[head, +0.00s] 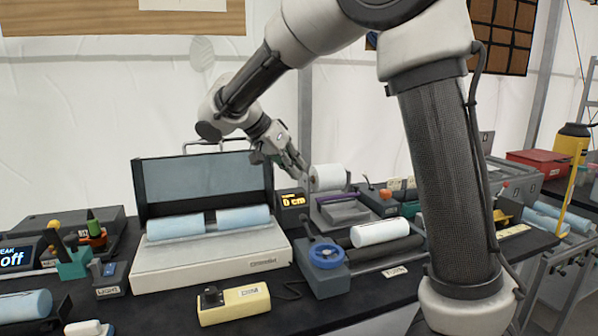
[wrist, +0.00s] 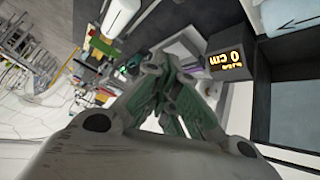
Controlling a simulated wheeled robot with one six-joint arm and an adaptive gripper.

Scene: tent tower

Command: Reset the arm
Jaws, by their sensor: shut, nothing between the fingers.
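My arm reaches from the right over a crowded dark bench. My gripper (head: 296,162) hangs over the back of the bench, close to the left of a white roll (head: 328,177). In the wrist view its green-grey fingers (wrist: 170,100) are together with nothing visible between them. A small black display (head: 292,201) reading "0 cm" stands just below the gripper; it also shows in the wrist view (wrist: 232,62). Whether the fingers touch anything is not clear.
An open case (head: 210,262) with two light blue rolls is left of the gripper. A yellow box (head: 234,303) is at the front edge. A red box (head: 540,162) is far right. Open space lies above the bench.

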